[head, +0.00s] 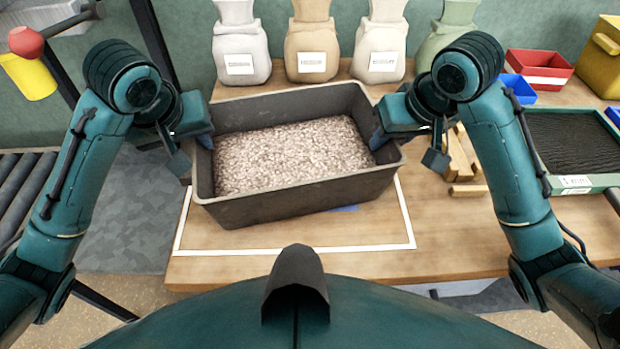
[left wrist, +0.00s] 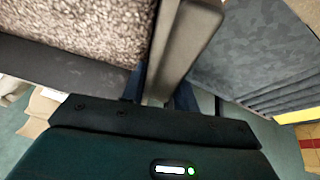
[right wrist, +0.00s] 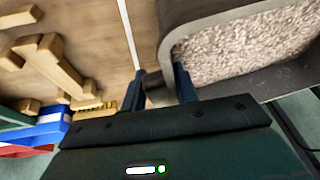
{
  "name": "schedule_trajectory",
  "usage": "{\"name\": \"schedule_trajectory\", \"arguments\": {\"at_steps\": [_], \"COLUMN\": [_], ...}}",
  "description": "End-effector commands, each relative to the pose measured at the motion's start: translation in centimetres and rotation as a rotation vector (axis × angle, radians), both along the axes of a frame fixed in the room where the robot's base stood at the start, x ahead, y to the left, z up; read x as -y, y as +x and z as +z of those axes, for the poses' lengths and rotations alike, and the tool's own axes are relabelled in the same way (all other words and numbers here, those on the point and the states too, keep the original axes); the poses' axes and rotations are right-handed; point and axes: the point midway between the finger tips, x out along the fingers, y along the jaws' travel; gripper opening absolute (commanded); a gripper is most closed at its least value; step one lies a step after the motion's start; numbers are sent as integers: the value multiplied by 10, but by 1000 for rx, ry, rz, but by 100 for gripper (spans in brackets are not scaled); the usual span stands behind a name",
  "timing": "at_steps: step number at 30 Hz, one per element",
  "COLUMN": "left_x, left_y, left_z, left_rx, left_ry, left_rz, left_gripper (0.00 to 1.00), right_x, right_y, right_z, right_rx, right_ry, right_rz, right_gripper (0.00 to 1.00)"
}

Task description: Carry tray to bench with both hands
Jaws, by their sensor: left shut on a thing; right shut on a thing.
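A dark grey tray (head: 300,205) full of pale grain (head: 290,155) is over the wooden bench (head: 300,265) in the head view, slightly tilted in the picture. Its left end reaches past the bench's left edge. My left gripper (head: 205,140) is shut on the tray's left wall, which passes between the fingers in the left wrist view (left wrist: 160,95). My right gripper (head: 378,138) is shut on the tray's right wall, also seen in the right wrist view (right wrist: 168,90). Whether the tray's underside touches the bench is hidden.
A white outlined rectangle (head: 300,249) marks the bench under and in front of the tray. Several sacks (head: 312,45) stand behind it. Wooden blocks (head: 462,160), a blue bin (head: 518,88), a red bin (head: 540,68) and a dark-filled tray (head: 575,140) lie right. A roller conveyor (head: 22,185) is left.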

Motion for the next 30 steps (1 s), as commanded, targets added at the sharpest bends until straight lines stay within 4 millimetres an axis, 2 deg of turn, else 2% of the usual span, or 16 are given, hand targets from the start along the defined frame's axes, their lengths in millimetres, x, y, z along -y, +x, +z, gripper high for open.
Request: {"name": "schedule_trajectory", "arguments": {"at_steps": [4,5,12,19,23,30], "left_x": [1,1,0,0,-1,-3], "left_y": [1,0,0,0,-1,-15], "left_z": [-9,-8,-7,-7,0,34], "left_rx": [6,1,0,0,5,11], "left_ry": [-4,-2,0,0,2,5], "left_rz": [-3,-2,-1,0,-2,-2], "left_gripper": [0,32,52,52,52,52], "right_x": [0,0,0,0,0,0], "right_y": [1,0,0,0,0,0], "right_z": [-9,-8,-7,-7,-7,-7], "right_rx": [6,1,0,0,0,0], "right_ry": [4,1,1,0,0,0], "right_rz": [-1,-1,-1,0,0,0], "right_gripper": [0,32,52,52,52,52]}}
